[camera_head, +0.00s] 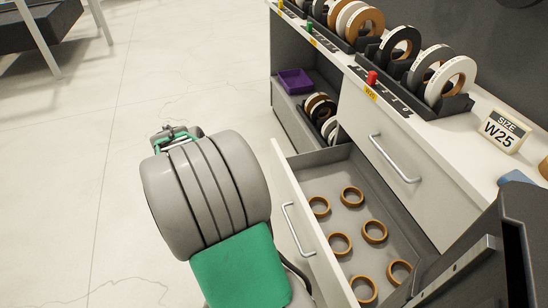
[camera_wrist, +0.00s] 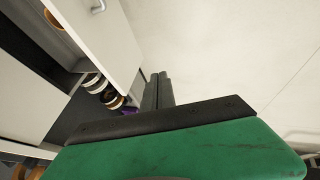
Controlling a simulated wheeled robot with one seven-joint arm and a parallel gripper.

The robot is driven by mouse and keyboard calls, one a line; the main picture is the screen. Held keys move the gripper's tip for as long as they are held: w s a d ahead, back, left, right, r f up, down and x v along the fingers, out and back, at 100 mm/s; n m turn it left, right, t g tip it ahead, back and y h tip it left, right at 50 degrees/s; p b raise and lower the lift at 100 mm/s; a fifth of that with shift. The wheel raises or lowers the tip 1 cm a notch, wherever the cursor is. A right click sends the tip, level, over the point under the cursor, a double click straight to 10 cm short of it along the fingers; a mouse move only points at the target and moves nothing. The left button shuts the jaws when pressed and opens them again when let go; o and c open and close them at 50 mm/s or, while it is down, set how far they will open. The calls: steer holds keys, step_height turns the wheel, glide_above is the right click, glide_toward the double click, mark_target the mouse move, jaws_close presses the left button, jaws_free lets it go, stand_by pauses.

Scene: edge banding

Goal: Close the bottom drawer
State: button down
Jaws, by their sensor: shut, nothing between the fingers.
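The bottom drawer stands open in the head view, its white front (camera_head: 312,240) with a bar handle (camera_head: 298,229) pulled out from the cabinet. Several brown rings lie on its grey floor (camera_head: 345,178). In the wrist view the drawer front (camera_wrist: 107,42) is at upper left, its handle (camera_wrist: 98,6) at the top edge. My gripper (camera_wrist: 158,77) is shut and empty, over the floor beside the end of the drawer front. I cannot tell whether it touches the front. In the head view my arm's grey link hides most of the gripper.
The drawer above (camera_head: 385,150) is shut. An open shelf beside it holds a purple tray (camera_head: 295,81) and several rolls (camera_head: 320,108). The white counter (camera_head: 440,124) carries rolls in racks and a W25 sign (camera_head: 502,131). Pale floor (camera_head: 75,150) at left is clear.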

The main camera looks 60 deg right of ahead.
steer(key=shift+m+g+h, duration=0.6)
steer(key=shift+m+g, duration=0.2)
steer(key=s+d+f+b, duration=0.1)
steer(key=s+d+f, duration=0.2)
steer(key=d, duration=0.2)
steer(key=s+d+f, duration=0.3)
steer(key=d, duration=0.3)
steer(key=s+d+f+b, duration=0.1)
steer(key=s+d+f, duration=0.1)
steer(key=d, duration=0.3)
steer(key=shift+s+d+f+b, duration=0.3)
steer(key=shift+s+f+b, duration=0.1)
steer(key=shift+s, duration=0.2)
